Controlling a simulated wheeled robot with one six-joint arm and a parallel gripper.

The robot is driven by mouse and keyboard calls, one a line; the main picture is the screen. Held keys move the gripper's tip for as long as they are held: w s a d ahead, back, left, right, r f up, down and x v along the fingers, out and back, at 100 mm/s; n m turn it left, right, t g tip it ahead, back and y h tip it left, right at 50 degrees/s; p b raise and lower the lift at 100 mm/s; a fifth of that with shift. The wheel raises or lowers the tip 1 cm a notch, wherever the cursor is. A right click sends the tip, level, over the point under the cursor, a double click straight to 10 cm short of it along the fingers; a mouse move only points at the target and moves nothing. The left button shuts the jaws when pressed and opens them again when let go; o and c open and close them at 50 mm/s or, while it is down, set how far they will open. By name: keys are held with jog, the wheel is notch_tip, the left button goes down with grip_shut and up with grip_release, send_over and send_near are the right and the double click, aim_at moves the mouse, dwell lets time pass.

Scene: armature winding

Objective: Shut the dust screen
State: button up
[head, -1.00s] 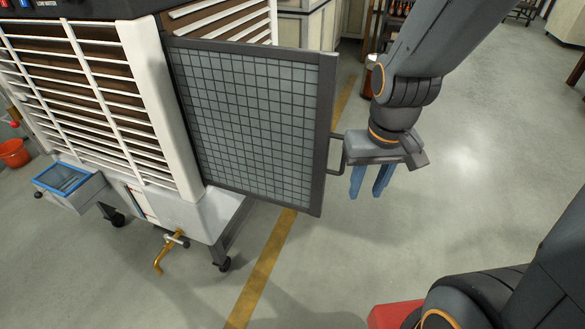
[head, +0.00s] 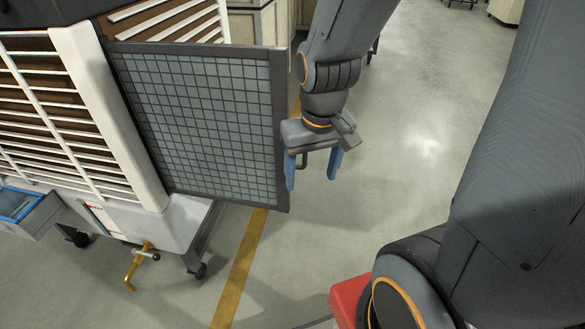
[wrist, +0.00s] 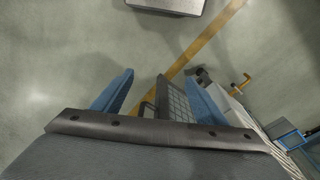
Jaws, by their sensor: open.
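The dust screen (head: 200,125) is a dark-framed grey mesh panel hinged on the side of the white louvred cooler (head: 110,120). It stands swung out, away from the cooler's side. Its handle (head: 302,160) is on the outer right edge, partly hidden by my gripper. My gripper (head: 315,172) is open, with its blue fingers pointing down on the right of the screen's edge. In the wrist view, the screen (wrist: 176,103) and its handle (wrist: 147,108) show between the blue fingers. I cannot tell whether either finger touches the handle.
A blue-rimmed drawer (head: 22,208) sticks out at the cooler's lower left. A brass tap (head: 138,265) juts from its base, near caster wheels. A yellow line (head: 240,265) crosses the floor. Open floor lies to the right of the screen.

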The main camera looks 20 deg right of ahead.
jog(key=c, duration=0.3)
jog(key=shift+d+f+m, duration=0.2)
jog(key=shift+d+m, duration=0.1)
jog(key=shift+m, duration=0.1)
jog(key=c, duration=0.4)
jog(key=d+m+b, duration=0.1)
jog(key=m, duration=0.1)
jog(key=d+f+m+g+y, duration=0.1)
jog(key=d+m, duration=0.1)
jog(key=d+f+m+b, duration=0.1)
jog(key=m, duration=0.1)
jog(key=shift+w+d+f+g+y+b, duration=0.2)
jog(key=shift+w+d+g+y+b, duration=0.1)
jog(key=shift+d+g+y, duration=0.1)
grip_shut()
jog(key=w+d+r+m+t+y+b, duration=0.1)
jog(key=w+d+m+t+y+b, duration=0.2)
jog(key=d+m, duration=0.4)
jog(key=w+d+m+t+y+b, duration=0.1)
jog(key=w+d+m+y+b, duration=0.15)
jog(key=d+m+y, duration=0.4)
jog(key=w+a+f+h+p, duration=0.1)
jog(key=w+a+f, duration=0.1)
jog(key=a, duration=0.4)
jog(key=w+a+f+m+h+p, duration=0.1)
jog(key=a+f+p, duration=0.1)
jog(key=a, duration=0.4)
jog(key=shift+w+f, duration=0.4)
jog(key=shift+f, duration=0.2)
